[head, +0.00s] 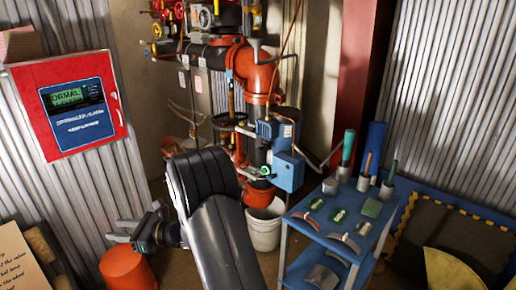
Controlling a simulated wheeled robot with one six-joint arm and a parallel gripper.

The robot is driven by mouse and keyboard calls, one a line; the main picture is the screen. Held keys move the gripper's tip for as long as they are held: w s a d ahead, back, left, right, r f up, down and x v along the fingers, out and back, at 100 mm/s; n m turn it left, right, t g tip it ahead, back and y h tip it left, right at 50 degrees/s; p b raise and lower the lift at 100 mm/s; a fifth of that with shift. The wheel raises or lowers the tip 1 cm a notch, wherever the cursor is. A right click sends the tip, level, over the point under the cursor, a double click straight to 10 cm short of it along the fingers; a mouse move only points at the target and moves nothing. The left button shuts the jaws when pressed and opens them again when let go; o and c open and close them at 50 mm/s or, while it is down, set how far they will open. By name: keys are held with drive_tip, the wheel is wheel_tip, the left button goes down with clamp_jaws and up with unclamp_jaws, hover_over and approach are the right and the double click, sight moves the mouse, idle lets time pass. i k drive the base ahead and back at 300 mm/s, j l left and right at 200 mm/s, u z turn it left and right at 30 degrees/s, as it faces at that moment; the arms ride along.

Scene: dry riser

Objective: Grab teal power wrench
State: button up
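A blue cart (298,222) at the lower right holds the tools. A teal-handled tool (348,146) stands upright in a holder at the cart's back left. I cannot tell for sure that it is the power wrench. A green-handled tool (393,172) stands in another holder at the back right, with a brown-handled tool (368,165) between them. My gripper (121,231) is at the lower left, far from the cart, pointing left above an orange bucket. Its two fingers look apart, with nothing visible between them.
An orange bucket (127,270) is just below my gripper. A white bucket (264,232) stands under the red pipes (257,86) and blue box (282,155). Several small parts lie on the cart's top. A red panel (77,115) hangs on the left wall.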

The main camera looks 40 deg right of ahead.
sight(350, 134)
drive_tip(key=z, duration=1.75)
drive_tip(key=i+j+z, duration=0.2)
drive_tip(key=z, duration=0.15)
drive_tip(key=i+j+z, duration=0.7)
drive_tip(key=j, duration=0.1)
